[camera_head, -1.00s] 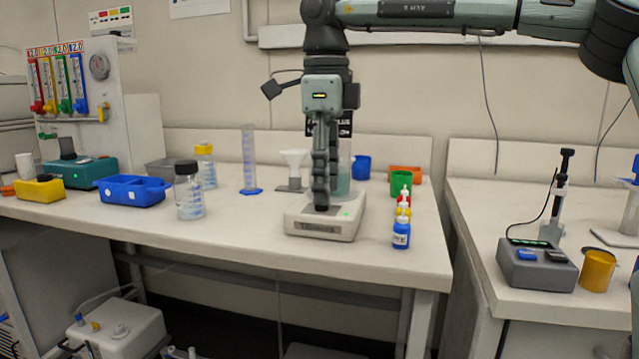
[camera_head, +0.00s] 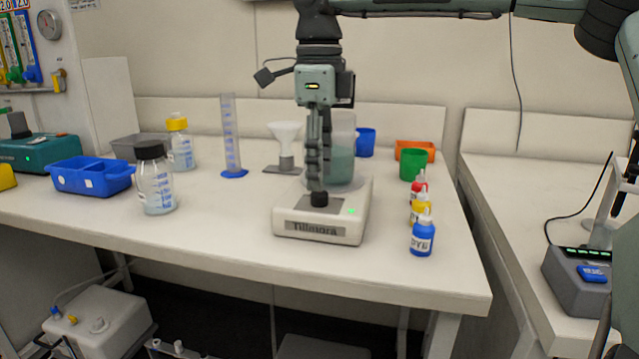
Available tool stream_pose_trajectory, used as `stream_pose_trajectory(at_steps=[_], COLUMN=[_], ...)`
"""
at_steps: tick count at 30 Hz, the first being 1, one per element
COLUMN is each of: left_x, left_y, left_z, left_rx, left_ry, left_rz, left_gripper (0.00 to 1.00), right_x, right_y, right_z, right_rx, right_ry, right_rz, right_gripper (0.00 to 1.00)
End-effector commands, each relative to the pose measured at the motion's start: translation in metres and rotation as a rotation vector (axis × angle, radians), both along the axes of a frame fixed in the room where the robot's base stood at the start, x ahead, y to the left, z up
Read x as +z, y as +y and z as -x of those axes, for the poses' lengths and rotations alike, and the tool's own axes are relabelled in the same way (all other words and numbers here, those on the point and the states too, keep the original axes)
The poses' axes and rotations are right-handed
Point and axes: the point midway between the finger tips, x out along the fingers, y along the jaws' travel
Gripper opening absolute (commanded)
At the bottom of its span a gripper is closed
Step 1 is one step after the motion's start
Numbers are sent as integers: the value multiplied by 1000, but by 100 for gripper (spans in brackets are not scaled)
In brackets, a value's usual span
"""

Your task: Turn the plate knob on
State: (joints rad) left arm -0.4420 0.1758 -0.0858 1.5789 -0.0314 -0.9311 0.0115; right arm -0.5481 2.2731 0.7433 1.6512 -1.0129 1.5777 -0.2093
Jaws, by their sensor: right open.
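The stirring plate (camera_head: 318,229) is a white box labelled "Tillmora" near the front right of the white bench. Its black knob (camera_head: 319,199) sits on the top front panel, beside a small lit green light. A clear beaker (camera_head: 341,150) with greenish liquid stands on the plate, partly hidden behind my gripper. My right gripper (camera_head: 318,187) points straight down over the knob, its fingertips at or just above the knob's top. I cannot tell whether they touch it. The fingers are seen edge-on, and the gripper is open. My left gripper is out of view.
Small dropper bottles, the front one blue (camera_head: 422,236), stand right of the plate. A green cup (camera_head: 412,165) and an orange tray (camera_head: 415,150) are behind them. A funnel (camera_head: 285,145), cylinder (camera_head: 231,140) and black-capped bottle (camera_head: 155,180) stand left. The bench front is clear.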

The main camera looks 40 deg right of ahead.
Motion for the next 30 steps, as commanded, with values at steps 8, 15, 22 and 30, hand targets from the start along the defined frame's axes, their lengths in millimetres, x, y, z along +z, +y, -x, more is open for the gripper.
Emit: stream_pose_trajectory(at_steps=[8,15,22,30], left_x=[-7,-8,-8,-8], left_y=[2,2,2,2], left_z=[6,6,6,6], left_rx=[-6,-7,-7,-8], left_ry=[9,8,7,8], left_rz=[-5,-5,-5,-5], left_gripper=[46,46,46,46], right_x=[-32,-35,-35,-35], right_y=[-1,-1,-1,-1], right_z=[-1,-1,-1,-1], right_rx=[0,0,0,0], right_ry=[1,-1,-1,-1], right_rz=[-1,-1,-1,0], right_gripper=[46,46,26,0])
